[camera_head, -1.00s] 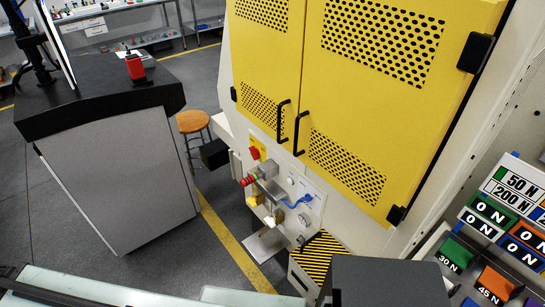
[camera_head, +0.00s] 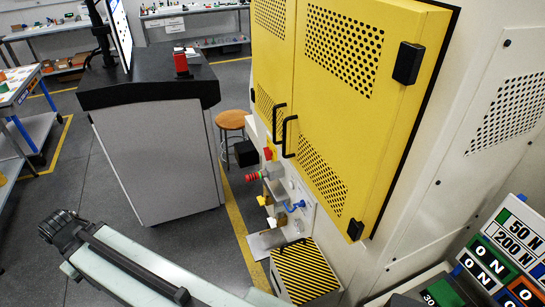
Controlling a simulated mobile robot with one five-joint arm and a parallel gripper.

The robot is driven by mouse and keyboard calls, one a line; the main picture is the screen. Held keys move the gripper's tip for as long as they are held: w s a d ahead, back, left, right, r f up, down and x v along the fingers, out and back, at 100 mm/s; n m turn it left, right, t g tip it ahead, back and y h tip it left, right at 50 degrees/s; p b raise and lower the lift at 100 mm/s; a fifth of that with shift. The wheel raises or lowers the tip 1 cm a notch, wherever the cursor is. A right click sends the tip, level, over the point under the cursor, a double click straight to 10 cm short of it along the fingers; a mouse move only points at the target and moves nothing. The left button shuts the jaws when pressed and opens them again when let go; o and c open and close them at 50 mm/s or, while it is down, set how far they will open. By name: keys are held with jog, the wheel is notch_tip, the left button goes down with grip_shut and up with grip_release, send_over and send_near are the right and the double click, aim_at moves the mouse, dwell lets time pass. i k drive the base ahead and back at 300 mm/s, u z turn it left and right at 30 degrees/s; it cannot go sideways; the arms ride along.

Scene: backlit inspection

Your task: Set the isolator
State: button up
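A red rotary knob on a yellow plate (camera_head: 268,153), which looks like the isolator, is at the upper left of the grey control panel (camera_head: 305,205) on the machine's side. It is small and seen at a slant, so I cannot tell its setting. A red mushroom button (camera_head: 252,177) sticks out to the left just below it. My pale arm link crosses the lower left, ending in a dark joint well away from the panel. I can make out no gripper fingers.
Yellow perforated doors (camera_head: 340,90) with black handles rise above the panel. A black-and-yellow striped box (camera_head: 307,272) stands below it. A grey cabinet with a black top (camera_head: 155,150), a wooden stool (camera_head: 231,121) and a yellow floor line are to the left. Grey floor between is open.

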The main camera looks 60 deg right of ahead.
aim_at(268, 153)
jog(key=z, duration=0.4)
jog(key=i, duration=1)
jog(key=u, duration=0.05)
